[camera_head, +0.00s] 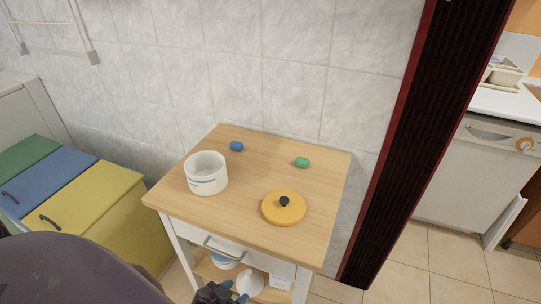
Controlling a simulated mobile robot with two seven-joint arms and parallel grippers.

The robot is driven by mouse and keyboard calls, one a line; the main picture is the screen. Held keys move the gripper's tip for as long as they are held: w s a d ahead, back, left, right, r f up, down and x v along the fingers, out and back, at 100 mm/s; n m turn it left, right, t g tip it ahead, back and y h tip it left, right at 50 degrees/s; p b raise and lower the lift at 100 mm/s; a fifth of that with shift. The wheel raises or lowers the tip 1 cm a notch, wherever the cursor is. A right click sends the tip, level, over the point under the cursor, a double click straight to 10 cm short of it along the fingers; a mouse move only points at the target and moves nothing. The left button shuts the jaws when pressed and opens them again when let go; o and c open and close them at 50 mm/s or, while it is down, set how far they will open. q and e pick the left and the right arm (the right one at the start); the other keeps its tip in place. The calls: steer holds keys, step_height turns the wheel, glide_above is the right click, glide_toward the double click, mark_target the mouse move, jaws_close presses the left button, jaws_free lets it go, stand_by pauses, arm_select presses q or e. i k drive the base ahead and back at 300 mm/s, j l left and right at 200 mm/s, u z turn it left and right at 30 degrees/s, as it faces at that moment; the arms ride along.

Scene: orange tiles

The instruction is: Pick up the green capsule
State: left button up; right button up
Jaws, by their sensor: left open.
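The green capsule (302,162) lies on the wooden top of a small cart (240,213), toward its back right. A blue capsule (236,146) lies to its left near the back edge. My left gripper (236,291) is at the bottom edge of the view, in front of the cart and well below and away from the green capsule. My right gripper is not in view.
On the cart top stand a white pot (206,174) at left and a yellow lid (284,208) with a black knob at front right. A tiled wall is behind. Colored bins (100,200) stand at left, a dark red door frame (405,140) at right.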

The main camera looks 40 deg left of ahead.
mark_target(300, 161)
steer(key=i+l+u, duration=0.1)
steer(key=u, duration=0.25)
steer(key=i+l+u, duration=0.1)
steer(key=u, duration=0.3)
steer(key=i+l+u, duration=0.1)
steer(key=l+u, duration=0.25)
steer(key=j, duration=0.1)
